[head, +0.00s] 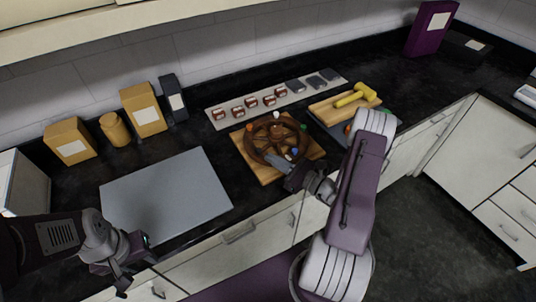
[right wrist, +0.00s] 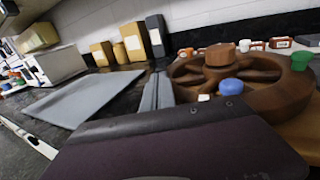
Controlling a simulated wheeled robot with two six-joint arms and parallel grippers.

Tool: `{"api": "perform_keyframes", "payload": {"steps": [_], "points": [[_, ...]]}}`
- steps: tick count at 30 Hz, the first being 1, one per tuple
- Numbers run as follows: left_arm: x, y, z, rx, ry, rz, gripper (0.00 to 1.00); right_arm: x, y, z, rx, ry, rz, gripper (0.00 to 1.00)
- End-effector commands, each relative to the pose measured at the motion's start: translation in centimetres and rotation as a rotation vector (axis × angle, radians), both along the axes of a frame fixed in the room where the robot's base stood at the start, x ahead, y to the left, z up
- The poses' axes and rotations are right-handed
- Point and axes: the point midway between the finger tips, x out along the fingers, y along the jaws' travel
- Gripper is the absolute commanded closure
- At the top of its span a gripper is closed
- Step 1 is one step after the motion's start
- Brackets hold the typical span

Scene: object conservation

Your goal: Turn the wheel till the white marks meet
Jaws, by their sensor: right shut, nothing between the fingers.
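A brown spoked wheel (head: 262,152) lies flat on a wooden board (head: 268,176) on the dark counter. Coloured knobs sit around its rim, including a blue one (right wrist: 230,87) and a green one (right wrist: 302,60). A white mark (head: 277,114) shows at the wheel's far side, and a small white mark (right wrist: 204,97) shows near its close edge in the right wrist view. My right gripper (head: 274,160) is shut and empty, its fingertips at the near left part of the wheel; whether they touch it is unclear. My left gripper (head: 138,272) is open and empty, low at the left.
A grey slab (head: 165,195) lies left of the wheel. Yellow boxes (head: 143,110) and a jar stand behind it. A pale strip (head: 240,118) with several small red-and-white items runs behind the wheel. A yellow mallet (head: 357,95) lies on a board to the right.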

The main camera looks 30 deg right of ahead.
Motion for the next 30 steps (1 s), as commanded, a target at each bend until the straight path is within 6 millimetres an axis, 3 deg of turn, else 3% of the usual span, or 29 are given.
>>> {"api": "perform_keyframes", "payload": {"steps": [7, 30], "points": [[0.0, 0.0, 0.5, 0.000, 0.000, 0.000, 0.64, 2.0, 1.0, 0.1, 0.000, -0.001, 0.000, 1.00], [0.0, 0.0, 0.3, 0.000, 0.000, 0.000, 0.64, 2.9, 1.4, 0.1, -0.001, -0.004, -0.001, 1.00]]}}
